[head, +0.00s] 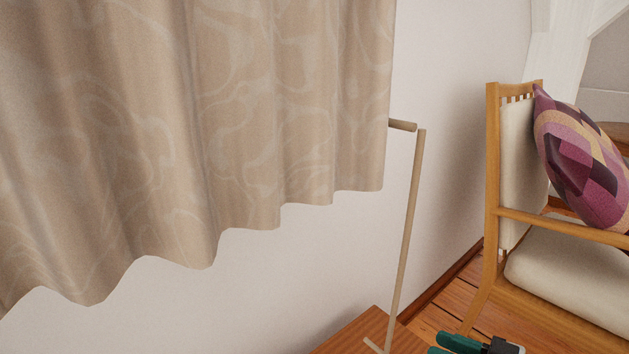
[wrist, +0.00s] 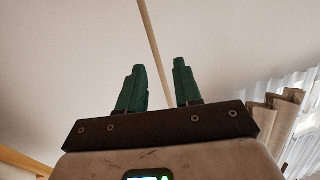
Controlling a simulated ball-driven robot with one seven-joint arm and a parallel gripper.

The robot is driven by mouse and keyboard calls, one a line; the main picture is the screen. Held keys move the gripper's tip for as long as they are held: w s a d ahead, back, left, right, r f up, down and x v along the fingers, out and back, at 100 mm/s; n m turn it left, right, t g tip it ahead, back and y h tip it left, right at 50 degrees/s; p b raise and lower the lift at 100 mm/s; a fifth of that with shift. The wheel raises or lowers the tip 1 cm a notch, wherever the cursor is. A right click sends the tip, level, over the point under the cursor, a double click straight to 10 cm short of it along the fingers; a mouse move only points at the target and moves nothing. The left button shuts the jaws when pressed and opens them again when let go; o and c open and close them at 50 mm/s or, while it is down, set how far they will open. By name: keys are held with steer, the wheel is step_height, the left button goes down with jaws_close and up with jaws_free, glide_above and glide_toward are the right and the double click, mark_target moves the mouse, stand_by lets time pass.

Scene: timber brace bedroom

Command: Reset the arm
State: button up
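My gripper (head: 462,344) shows at the bottom edge of the head view, right of centre, with its green fingers pointing left and partly cut off by the frame.
A beige patterned curtain (head: 215,120) hangs at the left before a white wall. A thin wooden stand (head: 406,230) rises beside a wooden surface (head: 355,335). A wooden armchair (head: 492,190) with a patterned cushion (head: 582,160) stands at right on the plank floor.

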steer(key=s+a+f+m+g+h, duration=0.2)
steer(key=s+f+m+g+h, duration=0.35)
steer(key=s+f, duration=1)
steer(key=s+d+f+m+g+h, duration=0.2)
steer(key=s+f+h, duration=0.1)
steer(key=s, duration=0.4)
steer(key=s+d+f+m+g+h, duration=0.1)
steer(key=s+d+f+g+h, duration=0.15)
steer(key=s, duration=0.45)
step_height(320, 180, up, 35)
steer(key=p, duration=3.5)
steer(key=shift+a+h, duration=0.15)
steer(key=shift+h, duration=0.25)
steer(key=shift+r, duration=0.1)
